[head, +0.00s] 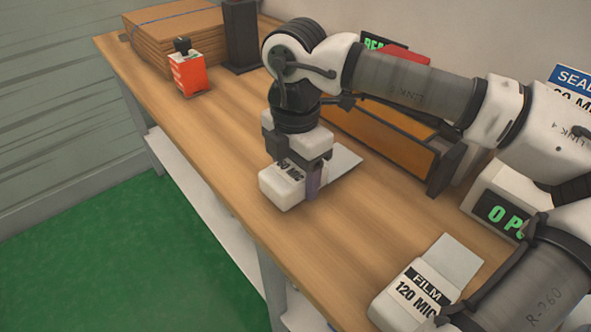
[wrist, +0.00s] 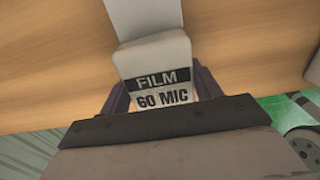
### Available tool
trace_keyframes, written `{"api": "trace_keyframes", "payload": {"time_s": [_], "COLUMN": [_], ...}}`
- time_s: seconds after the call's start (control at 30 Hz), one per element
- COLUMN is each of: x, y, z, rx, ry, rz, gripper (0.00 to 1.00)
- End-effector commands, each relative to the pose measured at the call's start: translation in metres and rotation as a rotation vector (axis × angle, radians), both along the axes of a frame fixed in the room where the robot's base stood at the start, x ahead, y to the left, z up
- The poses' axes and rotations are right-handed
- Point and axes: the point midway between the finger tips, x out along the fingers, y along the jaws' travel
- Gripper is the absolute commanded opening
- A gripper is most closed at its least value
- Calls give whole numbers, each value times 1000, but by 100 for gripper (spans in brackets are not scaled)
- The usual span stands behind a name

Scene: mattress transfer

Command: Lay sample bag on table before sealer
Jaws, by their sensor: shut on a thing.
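A white sample bag (head: 284,190) has a pale flat flap reaching right towards the sealer. In the wrist view the bag (wrist: 160,58) reads "FILM 60 MIC". My gripper (head: 296,178) points down and is shut on this bag, with one finger on each side; it also shows in the wrist view (wrist: 162,90). The bag is at or just above the wooden table (head: 215,140), in front of the long orange-fronted sealer (head: 375,135). I cannot tell whether it touches the tabletop. My arm hides part of the sealer.
A second white bag (head: 398,300) marked "FILM 120 MIC" lies at the near right. A box with a green display (head: 497,212) stands behind it. Bare tabletop lies between.

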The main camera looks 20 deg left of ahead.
Motion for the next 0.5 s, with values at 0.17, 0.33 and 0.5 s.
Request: {"api": "trace_keyframes", "payload": {"time_s": [0.17,0.33,0.5], "x": [0,0,0], "y": [0,0,0], "z": [-2,-7,-11], "rx": [0,0,1], "ry": [0,0,-1], "rz": [0,0,0], "gripper": [38,38,38]}}
